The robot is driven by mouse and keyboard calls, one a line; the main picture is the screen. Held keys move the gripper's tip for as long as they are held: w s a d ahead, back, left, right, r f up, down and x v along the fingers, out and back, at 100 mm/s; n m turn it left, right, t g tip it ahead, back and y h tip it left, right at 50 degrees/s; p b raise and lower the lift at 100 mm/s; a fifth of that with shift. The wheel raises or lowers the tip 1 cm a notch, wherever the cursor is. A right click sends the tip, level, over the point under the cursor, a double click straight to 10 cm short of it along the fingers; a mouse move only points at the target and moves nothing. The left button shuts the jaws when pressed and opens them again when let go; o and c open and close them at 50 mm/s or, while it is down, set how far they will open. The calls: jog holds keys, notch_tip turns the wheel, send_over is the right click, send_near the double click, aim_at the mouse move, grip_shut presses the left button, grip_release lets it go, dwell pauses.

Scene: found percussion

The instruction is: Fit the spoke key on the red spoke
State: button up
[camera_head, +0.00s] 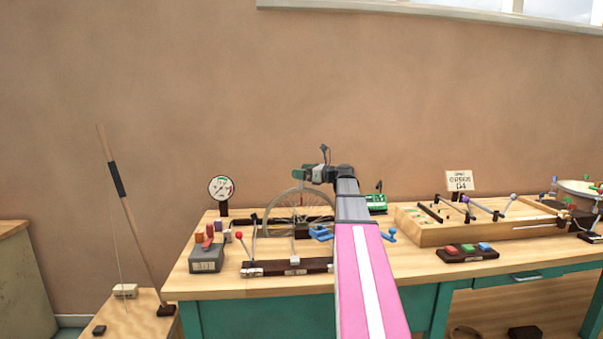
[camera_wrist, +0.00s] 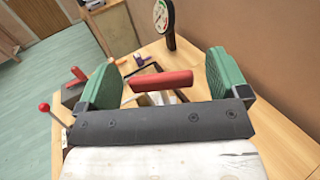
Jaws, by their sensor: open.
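My gripper (camera_head: 305,173) is above the spoked wheel (camera_head: 272,212), which stands on the bench. In the wrist view its two green fingers (camera_wrist: 160,80) are apart. A red bar-like piece (camera_wrist: 162,82) shows in the gap between them, with a pale part below it and a visible gap to each finger. It looks like the handle of the spoke key, but I cannot be sure, nor tell its depth or whether it sits on a spoke. The red spoke cannot be made out; the dark gripper body hides much of the area below.
The wooden bench (camera_head: 180,288) carries a round gauge (camera_head: 221,188), a grey box (camera_head: 207,259) with coloured pieces, a dark bar with a red-knobbed lever (camera_head: 240,237) and blue clamp-like parts (camera_head: 320,233). A long wooden box (camera_head: 430,236) stands right. Space above the bench is open.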

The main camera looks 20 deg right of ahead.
jog(key=v, duration=1)
jog(key=shift+d, duration=0.2)
jog(key=shift+s, duration=0.2)
